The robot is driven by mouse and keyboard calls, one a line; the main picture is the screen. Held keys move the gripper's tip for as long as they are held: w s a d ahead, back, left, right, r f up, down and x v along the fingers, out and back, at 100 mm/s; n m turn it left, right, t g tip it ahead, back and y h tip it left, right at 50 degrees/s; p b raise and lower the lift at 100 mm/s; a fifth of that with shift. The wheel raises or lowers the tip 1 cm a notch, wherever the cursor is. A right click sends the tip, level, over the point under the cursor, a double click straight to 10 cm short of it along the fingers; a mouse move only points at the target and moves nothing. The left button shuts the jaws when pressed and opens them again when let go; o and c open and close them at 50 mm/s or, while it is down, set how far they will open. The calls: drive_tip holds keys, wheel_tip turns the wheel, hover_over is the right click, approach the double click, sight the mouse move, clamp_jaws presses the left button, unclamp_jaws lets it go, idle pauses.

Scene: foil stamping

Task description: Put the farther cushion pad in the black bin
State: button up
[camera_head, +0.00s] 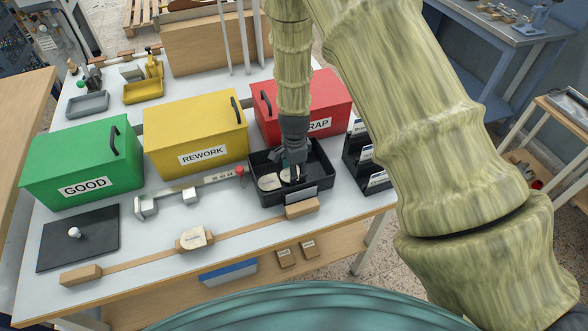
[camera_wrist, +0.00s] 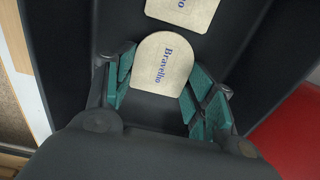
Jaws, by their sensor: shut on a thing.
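The black bin (camera_head: 265,199) stands on the table in front of the red SCRAP box. My gripper (camera_head: 290,170) reaches down into it from above. It is shut on a pale, round-topped cushion pad (camera_wrist: 164,62) marked "Bravelho", which sits between the green-lined fingers in the wrist view; the pad also shows in the head view (camera_head: 287,175). Another cushion pad (camera_head: 268,182) lies in the bin beside it and shows at the top of the wrist view (camera_wrist: 183,10). I cannot tell whether the held pad touches the bin floor.
A tan block with a pale top (camera_head: 194,238) sits on a wooden strip along the front. Green GOOD (camera_head: 85,165), yellow REWORK (camera_head: 195,130) and red SCRAP (camera_head: 318,98) boxes stand behind. A black rack (camera_head: 362,160) stands close right of the bin.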

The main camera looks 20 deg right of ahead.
drive_tip(key=o, duration=0.8)
drive_tip(key=shift+r, duration=0.15)
wheel_tip(320, 180, up, 10)
drive_tip(key=p, duration=0.7)
idle(0.6)
